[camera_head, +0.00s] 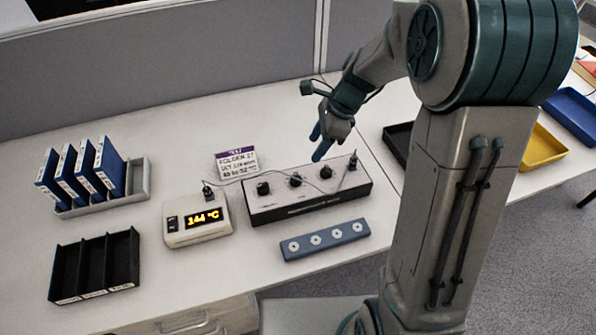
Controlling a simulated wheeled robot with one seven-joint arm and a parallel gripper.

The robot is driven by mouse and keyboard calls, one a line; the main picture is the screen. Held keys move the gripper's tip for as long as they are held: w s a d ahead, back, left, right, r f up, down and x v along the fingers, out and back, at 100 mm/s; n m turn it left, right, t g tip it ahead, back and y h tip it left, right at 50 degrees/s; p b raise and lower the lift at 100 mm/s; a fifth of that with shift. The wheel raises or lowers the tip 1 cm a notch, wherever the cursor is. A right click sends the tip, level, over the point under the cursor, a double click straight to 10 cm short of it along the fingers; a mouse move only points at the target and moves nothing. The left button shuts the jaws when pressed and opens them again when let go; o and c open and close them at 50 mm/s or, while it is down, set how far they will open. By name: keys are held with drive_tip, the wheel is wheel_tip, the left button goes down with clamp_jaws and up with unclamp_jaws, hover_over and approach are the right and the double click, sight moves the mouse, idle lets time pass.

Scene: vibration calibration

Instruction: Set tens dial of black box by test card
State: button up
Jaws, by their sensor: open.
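The black box (308,206) with a pale top panel stands on the white table, in the middle of the view. Several dark knobs sit on its top: a left knob (263,188), a middle knob (295,180) and a right knob (325,172). Their settings are too small to read. My gripper (318,146) is above the box's back right part, fingers pointing down, open and apparently empty, apart from the knobs.
A beige meter (198,222) showing "144 °C" stands left of the box, with a thin cable to the box. A blue-grey strip with round sockets (325,239) lies in front. A black divided tray (95,265) and a grey rack (130,190) of blue folders are at left.

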sight(296, 176)
drive_tip(key=x, duration=1.2)
drive_tip(key=shift+f, duration=0.2)
drive_tip(key=c, duration=1)
